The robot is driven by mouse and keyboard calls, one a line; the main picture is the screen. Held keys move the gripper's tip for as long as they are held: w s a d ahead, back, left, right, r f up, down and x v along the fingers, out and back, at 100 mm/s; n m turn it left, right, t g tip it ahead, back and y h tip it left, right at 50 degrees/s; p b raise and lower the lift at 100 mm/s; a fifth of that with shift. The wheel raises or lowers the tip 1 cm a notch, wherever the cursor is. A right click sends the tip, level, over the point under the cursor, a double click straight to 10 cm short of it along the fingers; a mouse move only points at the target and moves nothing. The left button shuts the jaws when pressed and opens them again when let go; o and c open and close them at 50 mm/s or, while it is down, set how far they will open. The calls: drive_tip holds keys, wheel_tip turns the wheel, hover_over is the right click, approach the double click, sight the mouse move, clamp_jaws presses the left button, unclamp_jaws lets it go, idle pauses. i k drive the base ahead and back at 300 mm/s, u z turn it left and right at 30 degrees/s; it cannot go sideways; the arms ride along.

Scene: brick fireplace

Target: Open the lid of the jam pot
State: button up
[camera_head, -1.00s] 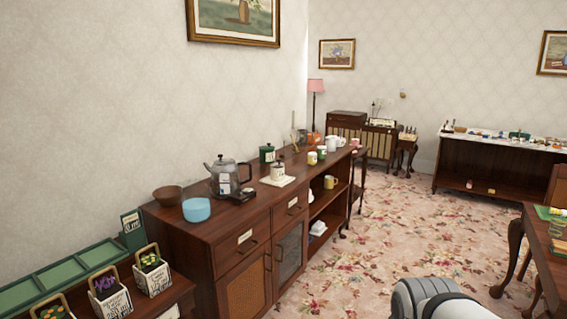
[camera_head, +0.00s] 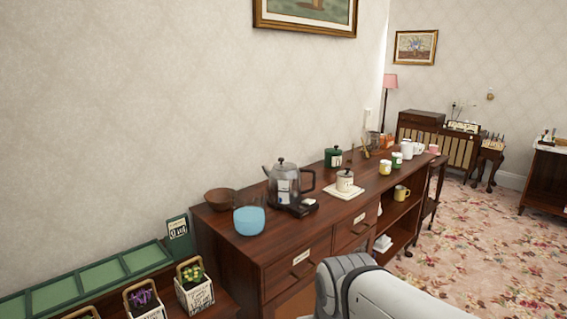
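A small cream pot (camera_head: 344,182) with a dark knobbed lid stands upright on a white cloth (camera_head: 347,192) on the sideboard. Its lid looks shut. A green canister (camera_head: 333,158) with a dark lid and a pale label stands behind it. The labels are too small to read, so I cannot tell for sure which is the jam pot. My white arm reaches in from the lower right, in front of the sideboard. My gripper's fingers do not show.
A kettle (camera_head: 283,186) stands left of the cream pot, with a blue bowl (camera_head: 249,221) and a brown bowl (camera_head: 219,199) beyond. Mugs (camera_head: 385,167) stand to the right on the sideboard (camera_head: 290,246). Planters fill the lower left. Floor at right is open.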

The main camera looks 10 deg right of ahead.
sight(347, 172)
drive_tip(key=z, duration=0.05)
drive_tip(key=i, duration=0.9)
drive_tip(key=z, duration=0.55)
drive_tip(key=i, duration=0.5)
drive_tip(key=z, duration=0.6)
